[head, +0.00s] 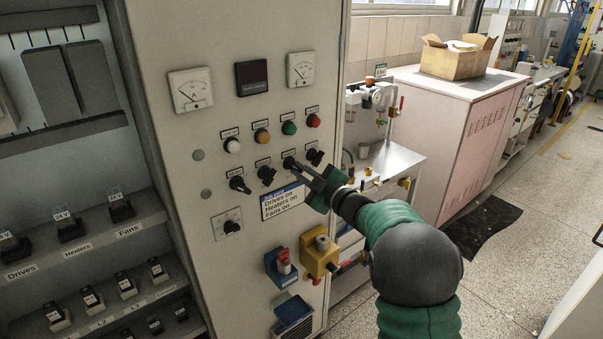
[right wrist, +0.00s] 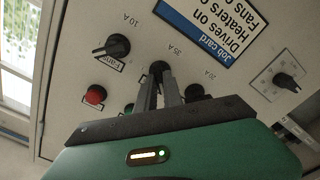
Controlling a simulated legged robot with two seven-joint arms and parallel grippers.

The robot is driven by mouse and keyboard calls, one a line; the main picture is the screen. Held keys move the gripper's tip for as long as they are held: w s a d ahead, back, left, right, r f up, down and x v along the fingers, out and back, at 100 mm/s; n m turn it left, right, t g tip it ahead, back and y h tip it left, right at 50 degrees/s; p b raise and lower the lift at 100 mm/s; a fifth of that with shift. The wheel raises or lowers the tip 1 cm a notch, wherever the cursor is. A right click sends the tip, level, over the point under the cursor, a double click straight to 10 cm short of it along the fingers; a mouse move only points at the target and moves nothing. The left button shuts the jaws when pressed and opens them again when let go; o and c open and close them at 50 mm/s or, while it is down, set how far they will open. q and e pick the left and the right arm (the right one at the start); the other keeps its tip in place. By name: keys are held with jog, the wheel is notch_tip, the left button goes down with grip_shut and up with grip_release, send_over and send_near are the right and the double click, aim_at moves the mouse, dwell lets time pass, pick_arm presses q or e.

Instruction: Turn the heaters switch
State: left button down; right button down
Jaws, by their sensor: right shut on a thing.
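A row of black rotary switches runs across the grey cabinet front. My right gripper (head: 297,166) is shut on the third switch from the left (head: 289,162). In the right wrist view the fingertips (right wrist: 161,80) close around this knob (right wrist: 159,67), beside the mark 35 A. It sits between the Fans switch (right wrist: 118,46), marked 10 A, and a switch marked 20 A (right wrist: 194,91). Its name label is hidden by the fingers, so I cannot read that it is the heaters switch. The job card (head: 284,201) below lists drives, heaters and fans. My left gripper is not in view.
Coloured lamps (head: 289,128) and meters (head: 190,89) sit above the switches. A dial knob (head: 232,227), a blue holder (head: 281,267) and a yellow box with a red part (head: 319,257) are below. Shelves with labelled parts (head: 76,250) stand left. Floor on the right is mostly clear.

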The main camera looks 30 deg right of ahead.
jog(key=c, duration=1.5)
grip_release()
jog(key=shift+f, duration=0.35)
jog(key=shift+w+r, duration=0.1)
jog(key=s, duration=0.5)
jog(key=s+d, duration=0.1)
jog(key=s, duration=0.5)
jog(key=s+b, duration=0.1)
jog(key=s, duration=0.4)
jog(key=shift+s+d, duration=0.25)
jog(key=shift+s, duration=0.15)
